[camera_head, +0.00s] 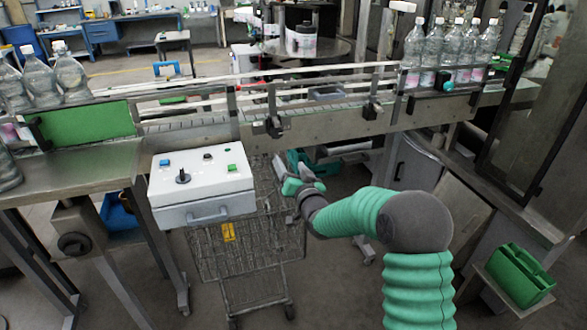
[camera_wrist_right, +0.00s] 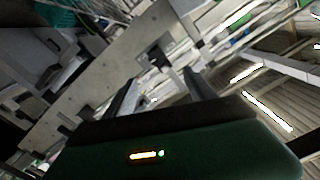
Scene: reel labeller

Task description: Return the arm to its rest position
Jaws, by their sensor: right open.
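My right arm (camera_head: 365,211), green and grey, comes in from the lower right of the head view. Its gripper (camera_head: 281,168) is in front of the conveyor, just right of the white control box. In the right wrist view the two dark fingers of this gripper (camera_wrist_right: 160,88) stand apart with nothing between them. The conveyor's metal side lies beyond them. My left arm and gripper are not in view.
The white control box (camera_head: 200,183) with buttons stands left of my gripper, above a wire cart (camera_head: 245,262). The conveyor (camera_head: 330,122) runs across behind. Bottles stand at its left (camera_head: 72,75) and right (camera_head: 470,52). A green bin (camera_head: 520,276) is at lower right.

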